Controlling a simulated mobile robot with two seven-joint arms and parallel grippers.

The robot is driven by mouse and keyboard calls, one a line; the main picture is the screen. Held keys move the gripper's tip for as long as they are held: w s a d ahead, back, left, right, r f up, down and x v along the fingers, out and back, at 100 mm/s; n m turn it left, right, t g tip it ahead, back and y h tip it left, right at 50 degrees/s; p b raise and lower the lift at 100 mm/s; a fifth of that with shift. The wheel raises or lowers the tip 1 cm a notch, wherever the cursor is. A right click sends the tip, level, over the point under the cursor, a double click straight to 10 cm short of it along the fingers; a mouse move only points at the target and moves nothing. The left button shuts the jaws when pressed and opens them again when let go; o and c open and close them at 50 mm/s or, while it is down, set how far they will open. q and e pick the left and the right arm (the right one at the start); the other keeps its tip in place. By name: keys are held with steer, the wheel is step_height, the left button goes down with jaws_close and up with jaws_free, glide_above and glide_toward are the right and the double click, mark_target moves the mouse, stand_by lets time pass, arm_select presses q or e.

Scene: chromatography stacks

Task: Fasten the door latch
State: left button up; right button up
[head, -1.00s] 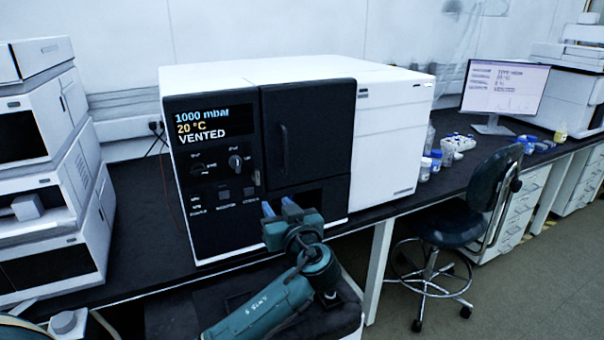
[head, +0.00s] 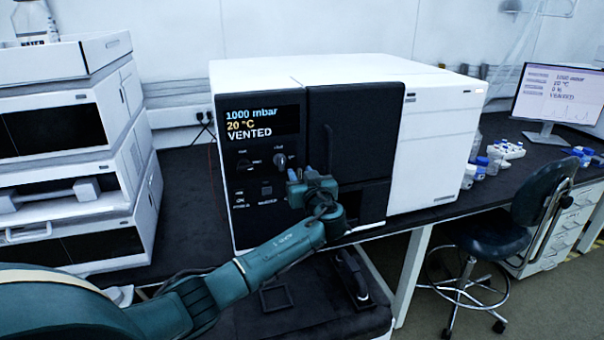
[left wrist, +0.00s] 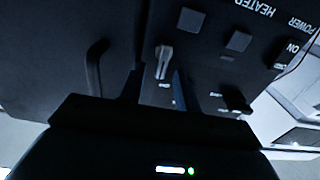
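The black door (head: 360,135) of the white instrument (head: 450,140) looks closed, with a vertical bar handle on its left side. The latch (left wrist: 164,62) is a small pale grey lever beside the door's edge in the left wrist view. In the head view my left gripper covers the latch's place. My left gripper (head: 300,175) is in front of the panel, just below the knobs. In the left wrist view its two dark fingers (left wrist: 158,78) are apart, with the lever showing beyond and between their tips. I cannot tell whether they touch it. My right gripper is out of view.
The panel display (head: 258,122) reads 1000 mbar, 20 °C, VENTED. The door handle (left wrist: 96,68) is close beside one finger in the left wrist view. Buttons and knobs are on the other side. White stacked modules (head: 75,140) stand left; a chair (head: 525,215) stands right.

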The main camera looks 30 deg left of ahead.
arm_select(q)
jaws_close()
stand_by(0.4)
